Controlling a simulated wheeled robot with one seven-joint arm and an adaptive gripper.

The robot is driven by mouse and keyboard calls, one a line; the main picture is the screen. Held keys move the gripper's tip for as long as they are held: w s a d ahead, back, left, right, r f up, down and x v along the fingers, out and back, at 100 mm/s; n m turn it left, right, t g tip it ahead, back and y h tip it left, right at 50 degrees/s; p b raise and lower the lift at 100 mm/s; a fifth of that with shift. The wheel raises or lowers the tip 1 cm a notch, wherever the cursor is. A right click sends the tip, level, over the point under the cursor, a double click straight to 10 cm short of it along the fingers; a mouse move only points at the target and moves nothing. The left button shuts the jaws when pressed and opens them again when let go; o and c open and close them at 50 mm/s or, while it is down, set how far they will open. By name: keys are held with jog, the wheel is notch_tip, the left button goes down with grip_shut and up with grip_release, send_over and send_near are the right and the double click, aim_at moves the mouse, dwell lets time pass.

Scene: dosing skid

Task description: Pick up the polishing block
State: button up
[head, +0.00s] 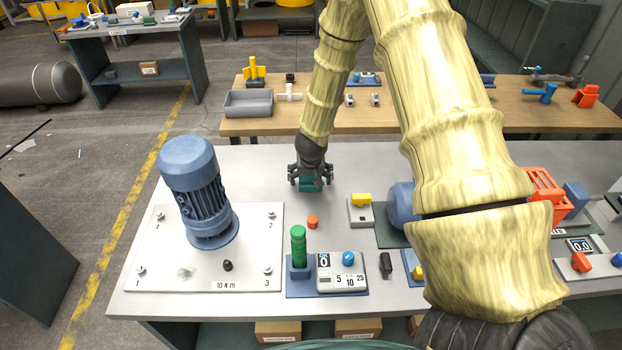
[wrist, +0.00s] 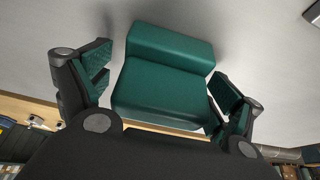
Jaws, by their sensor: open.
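The polishing block is most likely the dark green stepped block (wrist: 160,90), which shows between my fingers in the wrist view. In the head view it shows as a small teal piece (head: 310,185) on the grey bench top, below my gripper (head: 310,176). In the wrist view my gripper (wrist: 158,92) is open, with one green-padded finger on each side of the block. The left finger stands apart from the block; the right finger is very close to its edge, and I cannot tell if it touches.
A blue motor (head: 196,190) on a white plate (head: 150,260) stands left of my gripper. A red-orange cap (head: 312,222), a green-handled tool (head: 298,246) in a blue holder and a yellow-switched box (head: 361,212) stand nearer. A wooden bench (head: 420,112) lies behind. Bench top around the block is clear.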

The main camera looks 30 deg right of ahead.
jog(key=c, duration=1.1)
jog(key=shift+c, duration=0.7)
jog(key=shift+r+b, duration=0.65)
jog(key=shift+r, duration=0.7)
jog(key=shift+s+a+r, duration=0.1)
jog(key=shift+a+r, duration=0.05)
jog(key=shift+r, duration=0.2)
jog(key=s+a+b, duration=0.1)
jog(key=s+a, duration=0.2)
jog(key=s, duration=0.1)
jog(key=s+a+r+b, duration=0.1)
jog(key=s+a+b, duration=0.1)
jog(key=s+a, duration=0.1)
jog(key=s+a+b, duration=0.2)
jog(key=s+a, duration=0.2)
jog(key=shift+s+a+r, duration=0.25)
jog(key=shift+s+a, duration=0.05)
jog(key=shift+a, duration=0.05)
